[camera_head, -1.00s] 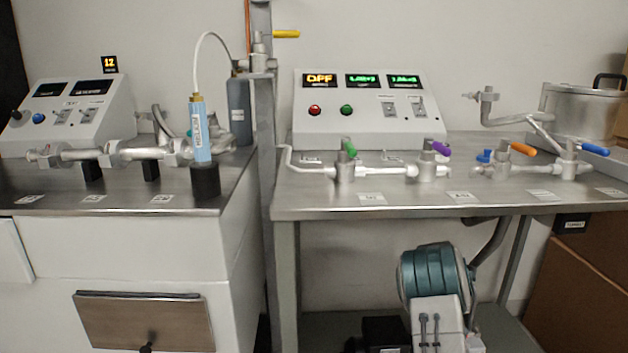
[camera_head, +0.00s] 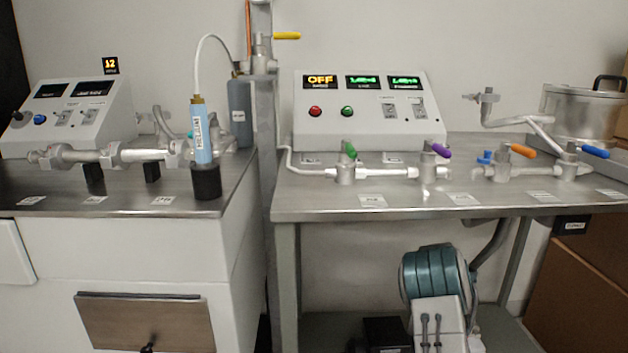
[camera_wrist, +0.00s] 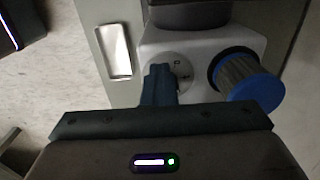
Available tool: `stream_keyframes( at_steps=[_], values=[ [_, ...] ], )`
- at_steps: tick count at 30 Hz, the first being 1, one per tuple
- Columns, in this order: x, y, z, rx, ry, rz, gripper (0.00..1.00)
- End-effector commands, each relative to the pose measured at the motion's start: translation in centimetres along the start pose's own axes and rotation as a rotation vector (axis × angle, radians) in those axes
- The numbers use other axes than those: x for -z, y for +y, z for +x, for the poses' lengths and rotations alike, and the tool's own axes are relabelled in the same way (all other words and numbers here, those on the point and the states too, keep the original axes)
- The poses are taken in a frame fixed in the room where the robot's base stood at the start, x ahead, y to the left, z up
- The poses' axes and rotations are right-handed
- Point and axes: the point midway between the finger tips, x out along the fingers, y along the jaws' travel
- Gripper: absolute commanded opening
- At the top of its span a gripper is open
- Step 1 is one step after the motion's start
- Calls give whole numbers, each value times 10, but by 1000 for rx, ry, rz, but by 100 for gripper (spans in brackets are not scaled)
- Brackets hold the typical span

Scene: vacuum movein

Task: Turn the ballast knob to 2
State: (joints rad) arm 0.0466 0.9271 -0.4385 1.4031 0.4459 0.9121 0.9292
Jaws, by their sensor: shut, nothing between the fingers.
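In the wrist view, a pale housing carries a round light dial (camera_wrist: 183,66) with small dark marks, which I take to be the ballast knob. Its numbers are too small to read. My gripper (camera_wrist: 159,70) is shut and empty. Its fingertips overlap the left and lower part of the dial in the picture, hiding that part; I cannot tell whether they touch it. In the head view, a teal ribbed machine (camera_head: 436,273) stands low under the right bench; the dial cannot be made out there, and my gripper cannot be picked out.
A blue-rimmed ribbed cap (camera_wrist: 256,88) sticks out close to the right of the dial. A dark round part (camera_wrist: 188,14) lies above it, and a pale plate (camera_wrist: 114,50) to the left. The right bench top (camera_head: 330,207) overhangs the machine; a black box (camera_head: 387,334) stands beside it.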

Motion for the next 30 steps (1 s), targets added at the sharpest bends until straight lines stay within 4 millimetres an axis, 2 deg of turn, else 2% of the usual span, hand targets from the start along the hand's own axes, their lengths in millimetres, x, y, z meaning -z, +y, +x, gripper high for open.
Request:
stream_keyframes(
  at_steps=[30],
  values=[
    [7,-9,-2,3,11,8,0]
  ],
)
